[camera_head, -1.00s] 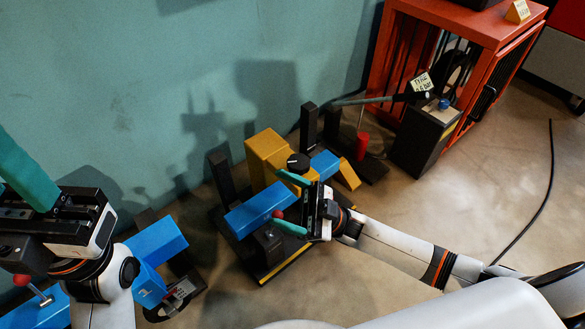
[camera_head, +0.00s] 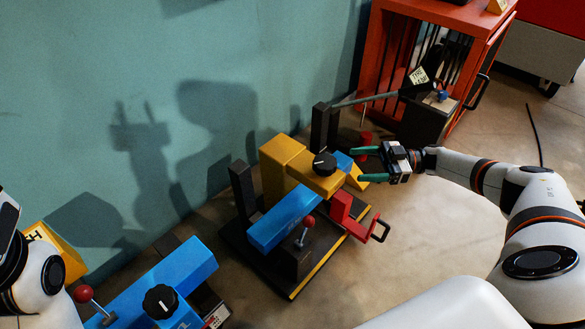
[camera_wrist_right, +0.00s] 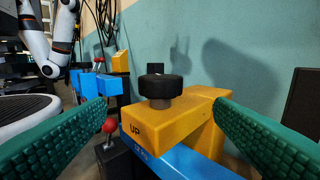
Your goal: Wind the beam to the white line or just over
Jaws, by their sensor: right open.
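A blue beam (camera_head: 285,218) lies under a yellow arm (camera_head: 312,178) on a black base with a yellow edge. A black knob (camera_head: 324,163) tops the yellow arm; in the right wrist view the knob (camera_wrist_right: 165,88) stands beyond my fingers, beside the word UP. My right gripper (camera_head: 358,165) is open and empty, just right of the yellow arm, its green fingers pointing left. A second blue beam (camera_head: 170,275) with its own black knob (camera_head: 160,301) is at lower left. Only the edge of my left gripper (camera_head: 8,218) shows; its fingers are hidden. I cannot make out a white line.
A red-knobbed lever (camera_head: 308,222) stands before the beam. A red block with a black handle (camera_head: 345,208) is at its right. Dark posts (camera_head: 243,188) stand behind. An orange cage (camera_head: 465,25) and a dark box (camera_head: 425,120) are at upper right.

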